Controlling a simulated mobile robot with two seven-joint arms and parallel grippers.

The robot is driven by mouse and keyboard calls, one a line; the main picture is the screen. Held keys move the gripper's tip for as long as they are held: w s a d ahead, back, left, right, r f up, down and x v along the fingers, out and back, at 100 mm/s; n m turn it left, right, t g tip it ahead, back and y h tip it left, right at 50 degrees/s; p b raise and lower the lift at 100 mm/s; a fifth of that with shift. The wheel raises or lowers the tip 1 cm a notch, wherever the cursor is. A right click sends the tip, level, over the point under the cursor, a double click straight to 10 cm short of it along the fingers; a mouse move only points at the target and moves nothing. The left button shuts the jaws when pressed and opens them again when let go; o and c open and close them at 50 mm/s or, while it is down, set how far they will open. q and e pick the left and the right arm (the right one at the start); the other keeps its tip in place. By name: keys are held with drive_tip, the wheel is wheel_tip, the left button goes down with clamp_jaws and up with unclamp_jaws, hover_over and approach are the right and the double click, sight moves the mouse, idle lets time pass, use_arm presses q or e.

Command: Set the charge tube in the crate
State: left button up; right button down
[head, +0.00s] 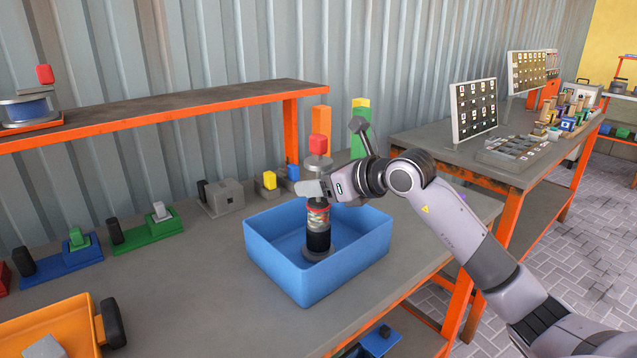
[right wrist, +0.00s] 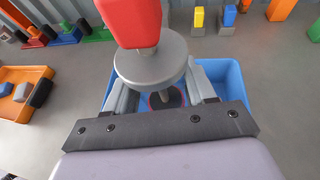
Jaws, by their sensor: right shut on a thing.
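The charge tube (head: 317,238) has a red knob, a grey disc, a clear middle with coloured contents and a dark base. It stands about upright inside the blue crate (head: 278,278), which sits on the grey workbench. My right gripper (head: 319,190) is shut on the tube below its grey disc. In the right wrist view the tube's red knob and disc (right wrist: 150,62) rise between the fingers and hide part of the crate (right wrist: 235,82). The tube's base is at or just above the crate floor; I cannot tell whether it touches. My left gripper is out of view.
An orange-edged shelf (head: 170,112) runs behind the crate, holding a blue spool-like part (head: 27,108) with a red knob. Green and blue fixtures (head: 145,230) stand along the bench's back. An orange tray (head: 60,325) is at the front left. Bare bench lies left of the crate.

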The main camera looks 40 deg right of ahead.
drive_tip(key=shift+f, duration=0.2)
drive_tip(key=shift+c, duration=1.9)
unclamp_jaws()
drive_tip(key=shift+r, duration=0.1)
drive_tip(key=shift+r, duration=0.25)
drive_tip(key=b+v, duration=0.2)
drive_tip(key=v, duration=1)
drive_tip(key=shift+f, duration=0.1)
